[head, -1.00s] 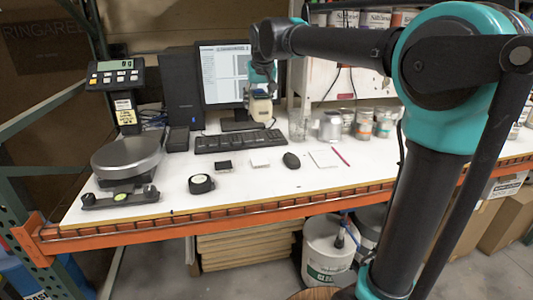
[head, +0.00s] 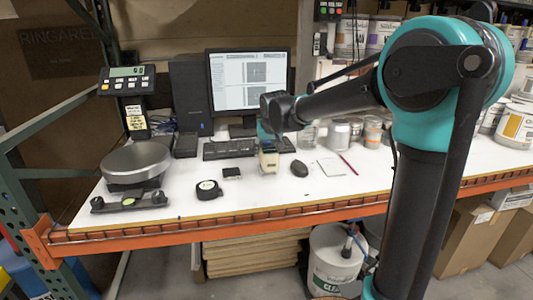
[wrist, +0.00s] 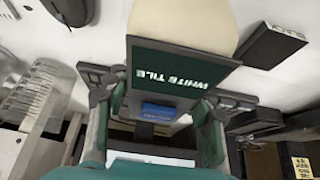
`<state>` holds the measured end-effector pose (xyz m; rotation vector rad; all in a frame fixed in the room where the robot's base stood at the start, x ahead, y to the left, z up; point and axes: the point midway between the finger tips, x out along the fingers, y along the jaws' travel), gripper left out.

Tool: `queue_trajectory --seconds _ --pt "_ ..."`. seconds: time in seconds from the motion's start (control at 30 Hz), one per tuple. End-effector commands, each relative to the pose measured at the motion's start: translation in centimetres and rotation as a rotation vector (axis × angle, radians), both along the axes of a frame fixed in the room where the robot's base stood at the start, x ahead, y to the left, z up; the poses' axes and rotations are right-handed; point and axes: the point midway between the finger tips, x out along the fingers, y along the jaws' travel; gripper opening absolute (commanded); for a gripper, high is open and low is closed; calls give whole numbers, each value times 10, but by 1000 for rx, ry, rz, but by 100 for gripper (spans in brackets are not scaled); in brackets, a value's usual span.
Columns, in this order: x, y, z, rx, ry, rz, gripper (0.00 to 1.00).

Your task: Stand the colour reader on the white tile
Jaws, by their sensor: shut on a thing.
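The colour reader (head: 268,160) is a cream body held upright in my gripper (head: 267,143). In the wrist view, the reader (wrist: 190,22) has a dark green screen with the words WHITE TILE and a blue part below it. My gripper (wrist: 158,103) is shut on the reader from both sides. In the head view, the reader is low over the bench, between the small black block and the mouse. The white tile is hidden behind or under it. I cannot tell whether the reader's base touches the tile.
A small black block (head: 232,173) and a round black tape case (head: 208,190) are left of the reader. A mouse (head: 299,168), white pad (head: 331,167) and red pencil (head: 348,164) are right.

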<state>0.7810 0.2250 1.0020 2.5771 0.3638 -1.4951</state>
Motion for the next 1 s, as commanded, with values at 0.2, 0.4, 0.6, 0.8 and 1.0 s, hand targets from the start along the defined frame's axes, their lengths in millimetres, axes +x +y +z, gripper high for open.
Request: queue_trajectory --seconds 0.2,0.4,0.6,0.8,1.0 --pt "0 0 -9 0 -1 0 0" --pt "0 0 -10 0 -1 0 0" --pt "0 0 -12 0 0 0 66" --pt "0 0 -12 0 0 0 73" --pt "0 0 -10 0 0 0 73"
